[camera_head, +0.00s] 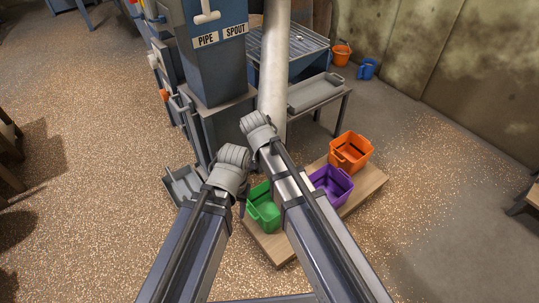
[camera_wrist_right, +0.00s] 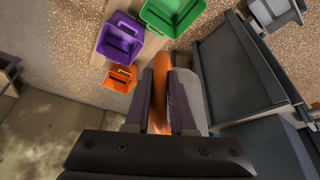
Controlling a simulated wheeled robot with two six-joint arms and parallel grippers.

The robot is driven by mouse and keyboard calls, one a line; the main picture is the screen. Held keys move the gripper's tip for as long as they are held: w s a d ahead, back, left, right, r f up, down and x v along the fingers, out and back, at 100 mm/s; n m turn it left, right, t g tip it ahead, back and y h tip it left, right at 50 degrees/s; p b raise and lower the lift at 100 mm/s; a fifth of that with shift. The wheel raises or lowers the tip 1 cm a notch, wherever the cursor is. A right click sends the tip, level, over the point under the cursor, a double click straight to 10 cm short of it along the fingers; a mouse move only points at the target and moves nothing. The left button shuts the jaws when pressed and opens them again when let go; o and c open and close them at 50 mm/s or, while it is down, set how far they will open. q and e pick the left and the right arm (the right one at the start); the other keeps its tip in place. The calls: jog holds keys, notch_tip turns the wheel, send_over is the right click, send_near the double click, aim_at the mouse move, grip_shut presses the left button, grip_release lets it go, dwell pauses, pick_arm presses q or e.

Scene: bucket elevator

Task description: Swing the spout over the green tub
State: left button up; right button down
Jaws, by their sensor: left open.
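The pale spout pipe (camera_head: 274,60) comes down beside the blue-grey housing in the head view; its lower end is hidden behind my right arm. The green tub (camera_head: 264,208) stands on a low wooden board, partly covered by my arms; it also shows in the right wrist view (camera_wrist_right: 175,12). My right gripper (camera_wrist_right: 162,82) is shut on an orange bar (camera_wrist_right: 160,108) like a handle; what the bar joins is not clear. My left gripper (camera_head: 242,204) is open, pointing down just left of the green tub, mostly hidden by its wrist.
A purple tub (camera_head: 331,185) and an orange tub (camera_head: 351,151) stand right of the green one on the wooden board (camera_head: 368,187). The housing (camera_head: 213,65) bears PIPE and SPOUT labels. A grey bench (camera_head: 318,93) stands behind. The floor at right is mostly open.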

jog(key=c, duration=1)
grip_release()
jog(key=shift+w+a, duration=0.2)
jog(key=shift+a, duration=0.45)
jog(key=shift+o, duration=0.8)
pick_arm(q)
jog(key=shift+a, duration=0.15)
pick_arm(e)
jog(key=shift+o, duration=0.4)
jog(key=shift+d, duration=0.1)
jog(key=shift+d, duration=0.1)
pick_arm(q)
jog(key=shift+r, duration=0.1)
pick_arm(e)
jog(key=shift+s+r, duration=0.1)
